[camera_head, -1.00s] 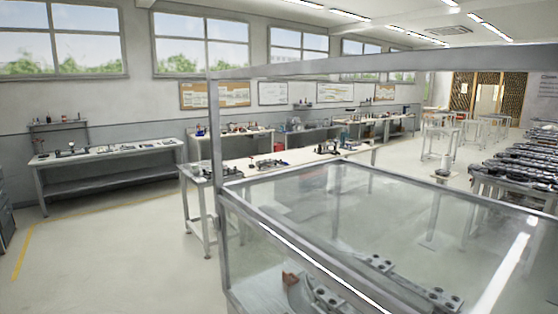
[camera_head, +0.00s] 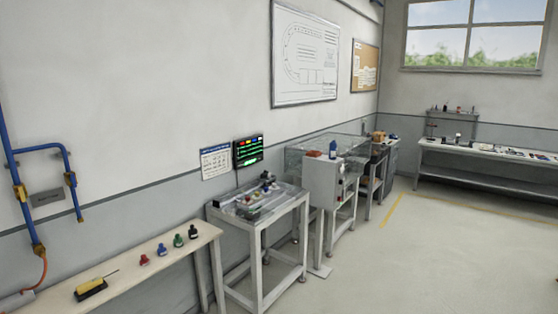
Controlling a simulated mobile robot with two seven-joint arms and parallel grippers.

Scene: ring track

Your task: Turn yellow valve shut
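Blue pipes (camera_head: 10,140) run down the wall at the far left of the head view. Neither of my grippers is in view.
A narrow bench (camera_head: 130,262) below the pipes holds a yellow-and-black tool (camera_head: 90,289) and several small coloured bottles. A grey metal table (camera_head: 262,215) and a white cabinet (camera_head: 330,182) stand farther along the wall. The floor (camera_head: 440,260) at right is clear.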

